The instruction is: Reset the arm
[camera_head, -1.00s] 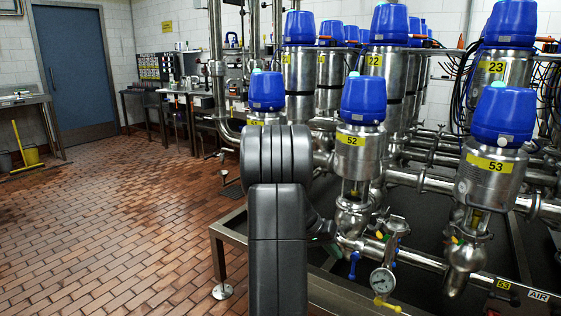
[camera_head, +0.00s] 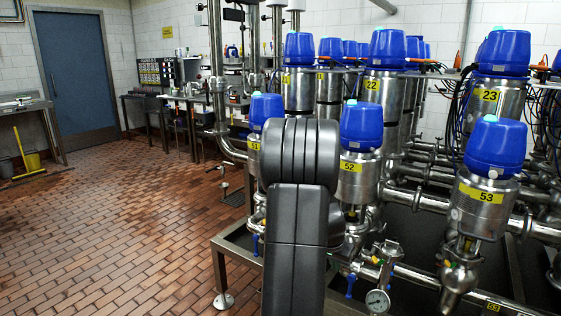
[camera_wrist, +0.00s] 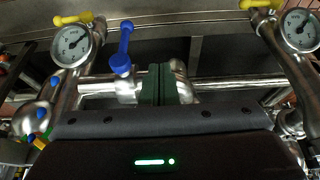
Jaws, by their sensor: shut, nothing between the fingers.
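My arm (camera_head: 300,190), dark grey, rises in the lower middle of the head view and covers part of the valve rack. My gripper does not show there. In the wrist view, my gripper (camera_wrist: 166,85) shows as two dark green fingers close together above the dark wrist housing, which has a lit green bar. The fingers are shut and empty. Behind them are a steel pipe, a blue-handled valve (camera_wrist: 122,52) and two round gauges, one at left (camera_wrist: 72,44) and one at right (camera_wrist: 300,31). I cannot tell how far the fingers are from the pipe.
Blue-capped steel valves, including valve 52 (camera_head: 358,150) and valve 53 (camera_head: 490,180), stand close at right of my arm. A gauge (camera_head: 377,301) sits low in front. A metal frame edge (camera_head: 235,250) runs beside my arm. The tiled floor (camera_head: 120,220) at left is open.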

